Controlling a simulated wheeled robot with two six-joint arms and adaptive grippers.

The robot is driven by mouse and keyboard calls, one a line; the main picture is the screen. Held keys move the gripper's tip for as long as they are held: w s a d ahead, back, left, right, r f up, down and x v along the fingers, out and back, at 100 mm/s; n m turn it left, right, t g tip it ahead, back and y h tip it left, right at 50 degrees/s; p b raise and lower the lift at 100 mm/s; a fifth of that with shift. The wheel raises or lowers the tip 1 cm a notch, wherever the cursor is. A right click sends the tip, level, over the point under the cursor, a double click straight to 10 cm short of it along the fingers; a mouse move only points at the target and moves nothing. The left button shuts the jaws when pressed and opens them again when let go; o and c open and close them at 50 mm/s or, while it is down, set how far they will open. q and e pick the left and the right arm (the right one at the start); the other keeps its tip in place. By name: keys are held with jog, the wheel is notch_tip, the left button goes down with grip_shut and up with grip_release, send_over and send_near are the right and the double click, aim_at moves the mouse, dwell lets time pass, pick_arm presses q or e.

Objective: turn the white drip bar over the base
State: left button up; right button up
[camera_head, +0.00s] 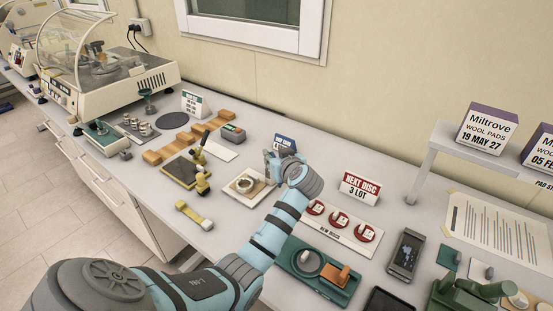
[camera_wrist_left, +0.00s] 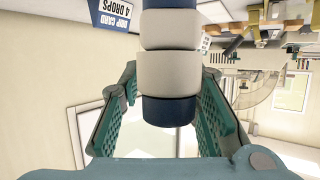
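My left gripper (camera_head: 271,158) is above the worktop, at the upper right of a pale square base (camera_head: 231,189) with a round metal-looking part on it. The left wrist view shows the gripper (camera_wrist_left: 170,85) with its two green ridged fingers on either side of a thick white bar with dark blue bands, which I take as the white drip bar (camera_wrist_left: 168,68). The fingertips appear to press on its white middle. In the head view the hand largely hides the bar, so its tilt over the base is unclear. My right gripper is not in view.
A blue drip card (camera_head: 285,142) stands just behind the hand; it also shows in the left wrist view (camera_wrist_left: 112,14). A red-and-white sign (camera_head: 360,188) and a tray of red discs (camera_head: 340,225) are to the right.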

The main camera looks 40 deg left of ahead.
pick_arm(q)
jog(key=shift+s+a, duration=0.1)
jog(key=shift+a, duration=0.1)
jog(key=shift+c, duration=1.2)
jog(key=shift+s, duration=0.1)
grip_shut()
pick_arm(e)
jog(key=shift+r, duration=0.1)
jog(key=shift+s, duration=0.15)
pick_arm(q)
jog(key=shift+a, duration=0.15)
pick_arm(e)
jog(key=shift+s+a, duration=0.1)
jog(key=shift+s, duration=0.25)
pick_arm(q)
jog(key=shift+r, duration=0.1)
